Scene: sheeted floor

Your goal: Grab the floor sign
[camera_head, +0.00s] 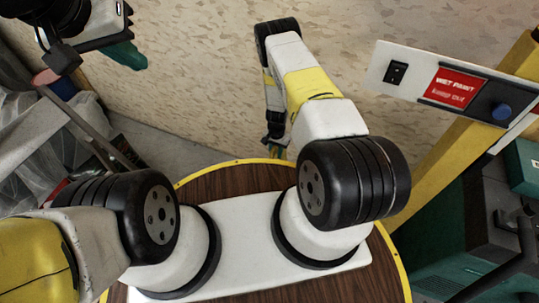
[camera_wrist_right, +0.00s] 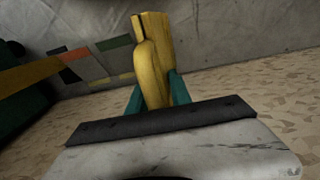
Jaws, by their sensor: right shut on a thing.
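The yellow floor sign (camera_wrist_right: 152,50) stands up between the teal fingers of my right gripper (camera_wrist_right: 156,92) in the right wrist view. The fingers are shut on it, one on each side. In the head view my right gripper (camera_head: 275,143) shows only as a small part beyond the round wooden top, mostly hidden by my own arm. A bit of yellow shows just below it, too small to make out. My left gripper (camera_head: 125,55) is at the upper left of the head view, with a teal finger showing. Its opening is not clear, and no sign is near it.
A white panel (camera_head: 408,70) with a red wet-paint label and a yellow post (camera_head: 440,150) stand at the right. Dark green equipment (camera_head: 445,240) is at the lower right. Plastic sheeting (camera_head: 30,140) and a grey bar are at the left. Patterned floor (camera_head: 200,110) lies open beyond.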

